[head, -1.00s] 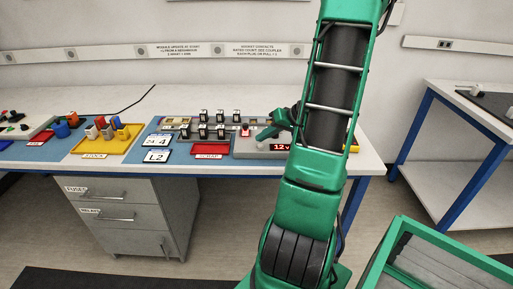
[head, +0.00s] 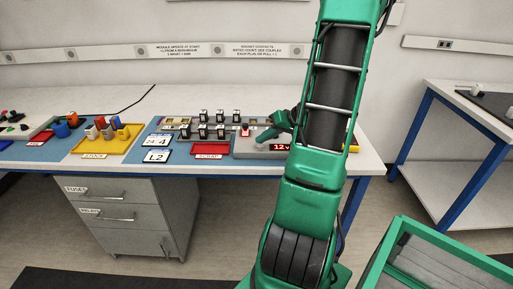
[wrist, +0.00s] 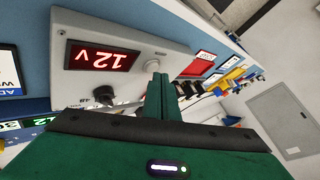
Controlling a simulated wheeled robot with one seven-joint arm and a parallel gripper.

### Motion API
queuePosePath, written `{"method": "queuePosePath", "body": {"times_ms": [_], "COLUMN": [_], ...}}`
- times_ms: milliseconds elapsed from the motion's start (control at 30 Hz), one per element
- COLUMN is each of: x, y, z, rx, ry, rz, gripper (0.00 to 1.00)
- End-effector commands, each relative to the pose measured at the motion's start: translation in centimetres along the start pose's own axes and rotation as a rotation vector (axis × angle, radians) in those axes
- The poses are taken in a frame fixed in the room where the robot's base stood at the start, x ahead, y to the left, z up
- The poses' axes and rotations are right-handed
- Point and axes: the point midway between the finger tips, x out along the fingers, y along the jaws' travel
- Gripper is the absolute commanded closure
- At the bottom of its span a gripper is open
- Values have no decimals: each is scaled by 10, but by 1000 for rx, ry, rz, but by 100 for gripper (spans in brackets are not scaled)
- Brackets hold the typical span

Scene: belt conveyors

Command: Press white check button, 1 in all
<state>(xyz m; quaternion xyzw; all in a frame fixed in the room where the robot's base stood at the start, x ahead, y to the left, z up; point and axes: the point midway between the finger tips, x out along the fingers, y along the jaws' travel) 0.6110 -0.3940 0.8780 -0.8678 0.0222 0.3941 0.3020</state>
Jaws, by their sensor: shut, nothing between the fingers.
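The grey control box (head: 243,147) sits near the right end of the bench, with a red lit "12 V" display (head: 281,147). In the wrist view the display (wrist: 103,58) reads upside down. A round white button (wrist: 152,66) stands on the box face there, with a black knob (wrist: 103,94) beside it. My gripper (wrist: 158,76) is shut and empty, its fingertips right by the white button; I cannot tell if they touch it. In the head view my gripper (head: 260,138) is low over the box, and I cannot make out the button.
Left of the box are a red scrap tray (head: 208,156), an "L2" card (head: 156,156) and a row of black-and-white modules (head: 204,131). A yellow stock tray (head: 108,144) with coloured parts lies farther left. Bare bench (head: 190,98) lies behind.

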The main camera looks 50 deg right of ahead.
Motion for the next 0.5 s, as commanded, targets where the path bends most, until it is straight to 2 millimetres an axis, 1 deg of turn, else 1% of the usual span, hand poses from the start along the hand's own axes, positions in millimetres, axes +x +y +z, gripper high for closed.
{"method": "queuePosePath", "body": {"times_ms": [500], "x": [4], "y": [2], "z": [3], "rx": [0], "ry": [-1], "rz": [-1], "gripper": [100]}}
